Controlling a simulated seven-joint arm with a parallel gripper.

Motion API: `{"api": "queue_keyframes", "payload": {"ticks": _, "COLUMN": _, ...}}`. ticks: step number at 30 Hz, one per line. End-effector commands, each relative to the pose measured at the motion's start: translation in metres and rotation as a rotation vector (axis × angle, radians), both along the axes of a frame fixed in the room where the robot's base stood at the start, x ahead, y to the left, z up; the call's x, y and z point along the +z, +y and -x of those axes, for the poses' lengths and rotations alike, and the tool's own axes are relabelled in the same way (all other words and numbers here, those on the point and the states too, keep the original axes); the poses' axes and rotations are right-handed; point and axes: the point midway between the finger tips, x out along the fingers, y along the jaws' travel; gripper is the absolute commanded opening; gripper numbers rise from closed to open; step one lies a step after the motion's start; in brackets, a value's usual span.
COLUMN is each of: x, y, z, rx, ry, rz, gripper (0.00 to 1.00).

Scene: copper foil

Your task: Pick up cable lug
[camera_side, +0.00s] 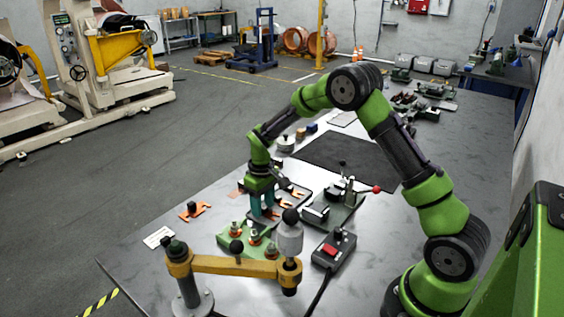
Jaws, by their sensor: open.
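My gripper (262,211) points down with its teal fingers open, over the left end of a dark tray (306,200). Copper-orange pieces (297,192), which look like cable lugs, lie in this tray just right of the fingers. The fingers hide part of the tray, and I cannot tell whether a lug lies between them. Another flat orange piece (199,214) with a dark block on it lies on the table to the left.
A green fixture (228,241) with several posts stands in front of my gripper. A yellow swing arm (225,265) with a grey cylinder stands nearer. A lever tool (335,208) and a red-button control box (334,250) are to the right. A dark mat (345,160) lies behind.

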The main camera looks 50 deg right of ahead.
Motion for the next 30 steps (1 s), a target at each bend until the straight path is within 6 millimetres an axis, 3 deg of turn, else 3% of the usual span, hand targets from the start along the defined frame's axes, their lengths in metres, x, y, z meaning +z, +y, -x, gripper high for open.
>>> {"api": "queue_keyframes", "payload": {"ticks": 5, "x": 0.0, "y": 0.0, "z": 0.0, "rx": 0.0, "ry": 0.0, "rz": 0.0, "gripper": 0.48}}
{"api": "queue_keyframes", "payload": {"ticks": 12, "x": 0.0, "y": 0.0, "z": 0.0, "rx": 0.0, "ry": 0.0, "rz": 0.0, "gripper": 0.11}}
{"api": "queue_keyframes", "payload": {"ticks": 15, "x": 0.001, "y": 0.0, "z": 0.0, "rx": 0.0, "ry": 0.0, "rz": 0.0, "gripper": 0.0}}
{"api": "queue_keyframes", "payload": {"ticks": 23, "x": 0.002, "y": 0.0, "z": 0.0, "rx": 0.0, "ry": -0.001, "rz": 0.0, "gripper": 0.0}}
{"api": "queue_keyframes", "payload": {"ticks": 30, "x": 0.023, "y": 0.0, "z": -0.001, "rx": -0.001, "ry": -0.003, "rz": 0.0, "gripper": 0.0}}
